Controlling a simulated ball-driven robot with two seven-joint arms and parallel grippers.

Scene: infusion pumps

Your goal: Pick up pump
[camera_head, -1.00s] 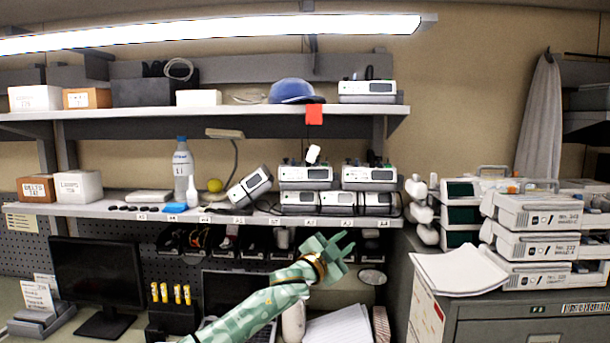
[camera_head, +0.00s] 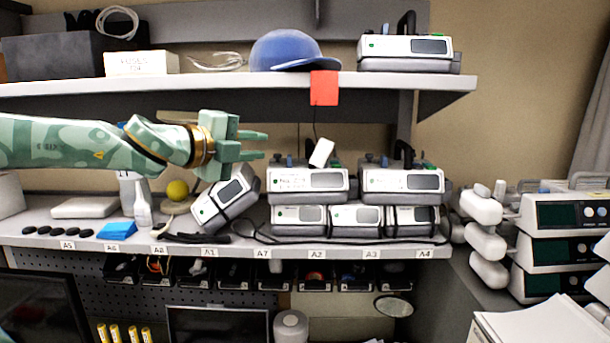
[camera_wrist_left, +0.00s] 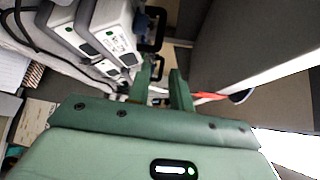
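Several white and grey pumps stand on the lower shelf in the head view. Two upper pumps, the left one (camera_head: 307,181) and the right one (camera_head: 403,181), rest on a row of lower pumps (camera_head: 356,218). One tilted pump (camera_head: 226,199) leans at the left of the stack. Another pump (camera_head: 404,46) sits on the upper shelf. My left gripper (camera_head: 262,145) is open and empty, above and left of the upper left pump, pointing right. In the left wrist view its two fingers (camera_wrist_left: 161,90) are apart, with pumps (camera_wrist_left: 103,32) beyond them. My right gripper is not in view.
The upper shelf (camera_head: 210,92) runs just above my left arm, with a red tag (camera_head: 324,88) hanging from its edge. A blue cap (camera_head: 290,51) lies on it. Cables run along the lower shelf.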

